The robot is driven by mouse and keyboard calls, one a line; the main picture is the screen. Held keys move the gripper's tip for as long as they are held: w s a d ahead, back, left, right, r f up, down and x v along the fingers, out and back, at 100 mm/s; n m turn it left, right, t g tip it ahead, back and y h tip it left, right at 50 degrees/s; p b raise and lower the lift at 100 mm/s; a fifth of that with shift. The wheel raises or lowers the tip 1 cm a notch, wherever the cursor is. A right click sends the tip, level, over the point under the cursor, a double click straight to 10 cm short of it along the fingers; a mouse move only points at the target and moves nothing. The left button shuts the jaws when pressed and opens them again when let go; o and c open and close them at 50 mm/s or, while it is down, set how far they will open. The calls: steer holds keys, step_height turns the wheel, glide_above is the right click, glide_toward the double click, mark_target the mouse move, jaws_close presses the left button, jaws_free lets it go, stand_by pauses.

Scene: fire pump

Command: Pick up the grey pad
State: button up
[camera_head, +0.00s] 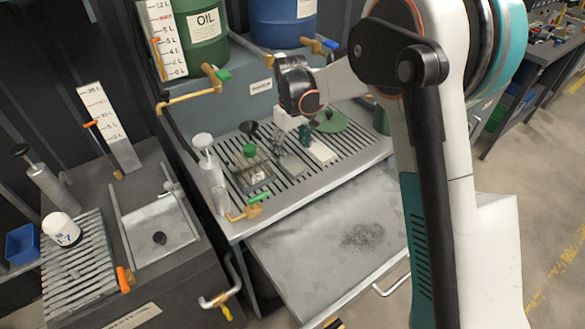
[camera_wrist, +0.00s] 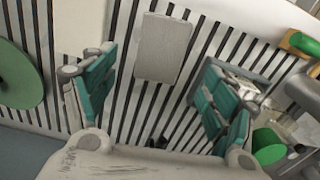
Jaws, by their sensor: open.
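The grey pad (camera_wrist: 163,47) is a flat rectangle lying on the slatted bench top. In the wrist view it shows whole, between and just beyond the fingertips. In the head view the grey pad (camera_head: 293,166) is small, just below my gripper, and partly hard to make out. My gripper (camera_wrist: 156,68) is open, with a green-padded finger on either side and nothing between them. In the head view my gripper (camera_head: 293,143) points down over the slatted bench. I cannot tell its exact height above the pad.
A white block (camera_head: 321,152) and a green disc (camera_head: 330,121) lie on one side of the pad. A metal tray (camera_head: 252,177) with a green-capped item (camera_head: 250,150) is on the other.

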mark_target(293, 163)
steer(key=shift+s+d+f+b, duration=0.1)
steer(key=shift+f+b, duration=0.55)
steer(key=shift+f, duration=0.75)
steer(key=shift+s+d+f+b, duration=0.1)
steer(key=shift+f+b, duration=0.5)
steer(key=shift+f, duration=0.75)
steer(key=shift+c, duration=0.3)
steer(key=c, duration=0.9)
